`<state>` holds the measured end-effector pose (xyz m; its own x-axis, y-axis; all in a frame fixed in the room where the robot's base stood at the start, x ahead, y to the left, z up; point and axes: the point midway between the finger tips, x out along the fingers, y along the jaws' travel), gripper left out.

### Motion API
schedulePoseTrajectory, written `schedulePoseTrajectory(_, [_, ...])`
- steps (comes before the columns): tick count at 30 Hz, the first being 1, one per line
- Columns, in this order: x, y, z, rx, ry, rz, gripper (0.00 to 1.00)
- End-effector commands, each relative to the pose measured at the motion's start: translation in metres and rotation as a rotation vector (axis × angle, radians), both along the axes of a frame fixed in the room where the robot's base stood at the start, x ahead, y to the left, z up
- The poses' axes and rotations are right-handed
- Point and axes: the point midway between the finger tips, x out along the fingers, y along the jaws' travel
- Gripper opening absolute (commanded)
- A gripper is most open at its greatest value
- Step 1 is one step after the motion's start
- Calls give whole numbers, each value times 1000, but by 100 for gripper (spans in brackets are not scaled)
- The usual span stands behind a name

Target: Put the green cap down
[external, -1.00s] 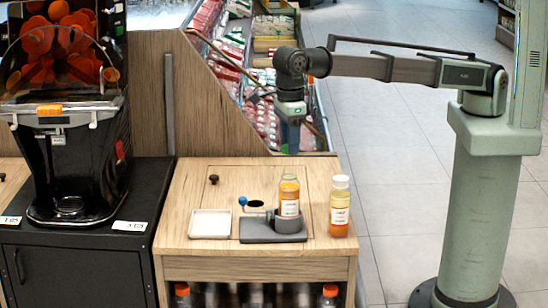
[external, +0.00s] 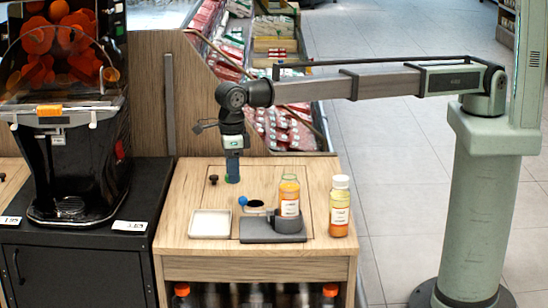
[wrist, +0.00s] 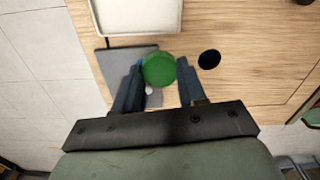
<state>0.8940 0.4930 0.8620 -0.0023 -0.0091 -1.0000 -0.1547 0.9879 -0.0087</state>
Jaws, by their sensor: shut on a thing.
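My gripper (external: 232,178) points down above the wooden table, behind the white tray. It is shut on the green cap (wrist: 159,70), which shows as a round green disc between the two dark fingers in the wrist view. I cannot tell whether the cap touches the table. An open-topped bottle of orange juice (external: 289,192) stands in the grey holder (external: 258,230). A white-capped juice bottle (external: 340,208) stands to its right.
The white square tray (external: 209,224) lies at the table's front left. A dark round hole (external: 254,207) has a blue knob (external: 242,201) beside it. A small black knob (external: 213,179) is just left of my gripper. The juicer (external: 70,130) stands at the left. The table's back right is clear.

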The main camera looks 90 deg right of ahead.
Motion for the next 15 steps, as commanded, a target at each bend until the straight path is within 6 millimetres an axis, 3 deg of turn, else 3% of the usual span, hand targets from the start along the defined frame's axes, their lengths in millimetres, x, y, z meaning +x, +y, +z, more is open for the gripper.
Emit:
schedulePoseTrajectory(1, [24,8,-10,-1,2,-35,4])
schedulePoseTrajectory(5, [52,27,-13,-2,-1,-166,4])
schedulePoseTrajectory(15, [52,27,-17,-6,1,-334,4])
